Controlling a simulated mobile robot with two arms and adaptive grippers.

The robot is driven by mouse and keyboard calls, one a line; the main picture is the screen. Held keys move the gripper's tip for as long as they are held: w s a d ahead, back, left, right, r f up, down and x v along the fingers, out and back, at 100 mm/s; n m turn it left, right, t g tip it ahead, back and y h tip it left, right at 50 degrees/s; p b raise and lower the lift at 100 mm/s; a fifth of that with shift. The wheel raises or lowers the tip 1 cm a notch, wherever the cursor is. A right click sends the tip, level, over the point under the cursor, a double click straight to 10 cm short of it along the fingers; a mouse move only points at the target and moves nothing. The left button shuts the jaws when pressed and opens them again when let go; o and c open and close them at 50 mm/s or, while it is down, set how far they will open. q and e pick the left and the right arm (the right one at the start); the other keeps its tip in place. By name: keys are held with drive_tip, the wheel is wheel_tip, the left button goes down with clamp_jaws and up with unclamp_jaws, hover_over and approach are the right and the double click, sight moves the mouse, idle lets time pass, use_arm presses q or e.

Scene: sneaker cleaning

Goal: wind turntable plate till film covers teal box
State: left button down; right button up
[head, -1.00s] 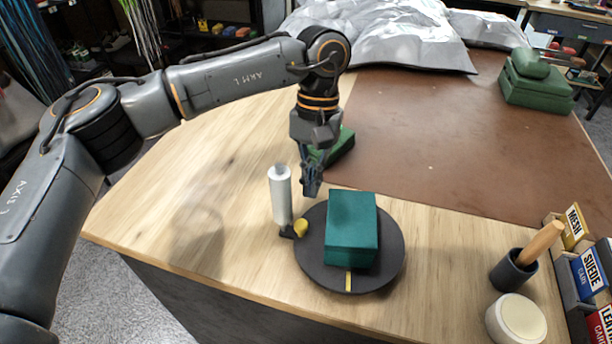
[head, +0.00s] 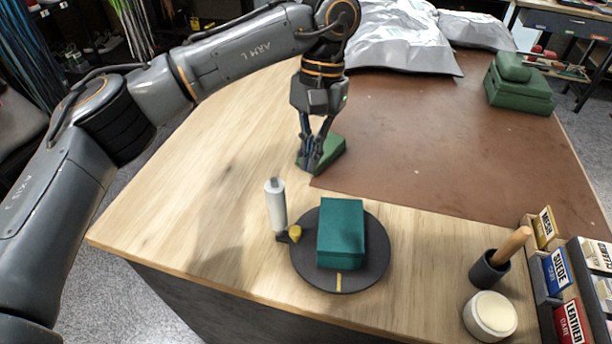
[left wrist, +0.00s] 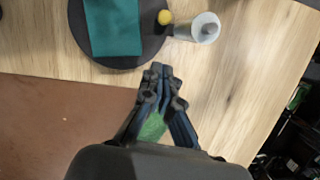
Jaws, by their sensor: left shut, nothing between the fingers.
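The teal box (head: 341,233) stands on the round dark turntable plate (head: 373,262), which has a yellow mark at its front rim and a yellow knob (head: 295,233) at its left edge. A white film roll (head: 276,205) stands upright just left of the plate. No film shows on the box. My left gripper (head: 313,168) is shut and empty, behind the plate and beside a green block. In the left wrist view the fingertips (left wrist: 162,70) point toward the plate (left wrist: 150,40), apart from it. The box (left wrist: 112,27) and roll (left wrist: 206,27) also show there. My right gripper is not in view.
The green block (head: 329,150) lies partly behind my left gripper. A brown mat (head: 450,150) covers the back right. At the front right are a dark cup (head: 489,270) with a wooden handle, a cream jar (head: 490,316) and labelled boxes (head: 557,273). Bare wood lies left of the roll.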

use_arm(q)
drive_tip(key=s+r+m+p, duration=0.1)
drive_tip(key=s+p, duration=0.1)
drive_tip(key=p, duration=0.1)
drive_tip(key=m+p, duration=0.1)
drive_tip(key=p, duration=0.3)
hover_over(304, 230)
drive_tip(key=f, duration=0.9)
drive_tip(key=shift+w+d, duration=0.15)
drive_tip(key=shift+w, duration=0.15)
drive_tip(key=shift+f, duration=0.6)
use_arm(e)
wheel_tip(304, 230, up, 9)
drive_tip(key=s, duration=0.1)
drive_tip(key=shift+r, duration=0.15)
use_arm(q)
drive_tip(key=shift+f, duration=0.1)
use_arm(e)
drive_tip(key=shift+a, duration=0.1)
use_arm(q)
drive_tip(key=shift+s+f+n+b, duration=0.15)
drive_tip(key=shift+s+n+b, duration=0.25)
drive_tip(key=shift+b, duration=0.45)
drive_tip(key=shift+a+n, duration=0.2)
drive_tip(key=shift+n, duration=0.1)
drive_tip(key=shift+s+r, duration=0.1)
drive_tip(key=shift+r, duration=0.1)
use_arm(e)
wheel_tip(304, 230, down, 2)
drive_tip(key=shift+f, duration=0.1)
